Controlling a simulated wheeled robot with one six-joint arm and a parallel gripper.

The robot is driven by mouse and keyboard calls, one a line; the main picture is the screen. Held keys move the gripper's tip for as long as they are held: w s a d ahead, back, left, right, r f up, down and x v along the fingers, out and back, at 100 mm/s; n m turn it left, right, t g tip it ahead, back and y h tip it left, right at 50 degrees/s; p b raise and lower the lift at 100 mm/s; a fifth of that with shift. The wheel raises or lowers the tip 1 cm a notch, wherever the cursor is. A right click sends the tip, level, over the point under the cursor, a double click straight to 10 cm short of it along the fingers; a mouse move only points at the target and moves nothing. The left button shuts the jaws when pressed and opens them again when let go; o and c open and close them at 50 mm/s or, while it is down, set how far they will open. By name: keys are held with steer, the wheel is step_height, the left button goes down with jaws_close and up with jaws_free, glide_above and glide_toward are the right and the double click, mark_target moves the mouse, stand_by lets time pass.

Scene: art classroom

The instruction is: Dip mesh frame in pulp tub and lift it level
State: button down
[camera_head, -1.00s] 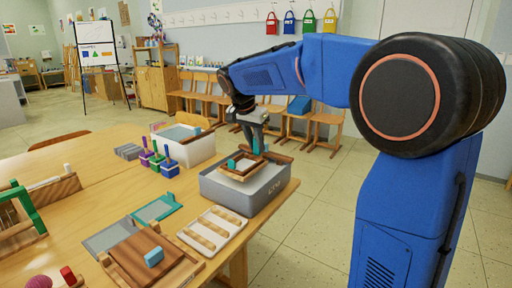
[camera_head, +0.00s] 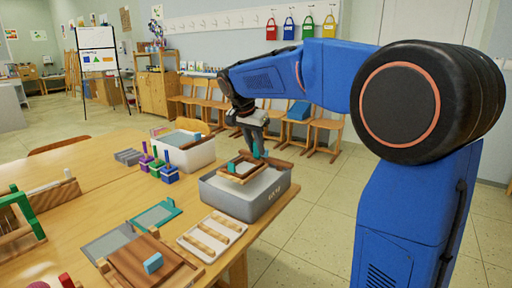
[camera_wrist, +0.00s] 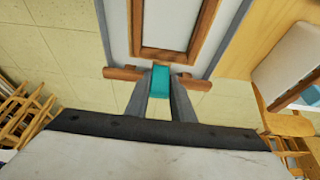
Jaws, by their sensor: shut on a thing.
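The mesh frame (camera_head: 235,178) has brown wooden sides and a teal grip. It is over the grey pulp tub (camera_head: 229,199), within its rim outline, close to the pale pulp. In the head view it looks near level; the gap to the pulp is hard to judge. My gripper (camera_head: 259,151) is above the tub's far side, shut on the frame's teal grip (camera_wrist: 176,82). In the wrist view the frame (camera_wrist: 149,54) shows only in part, ahead of the fingers, with pale pulp around it.
A white tub (camera_head: 199,156) stands behind, near small handled blocks (camera_head: 168,173). A white tray with wooden rollers (camera_head: 189,238), a teal-edged screen (camera_head: 155,216) and a wooden board (camera_head: 131,262) lie in front. The pulp tub is near the table's right edge, with open floor beyond.

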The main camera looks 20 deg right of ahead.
stand_by(0.4)
steer(key=shift+r, duration=2.55)
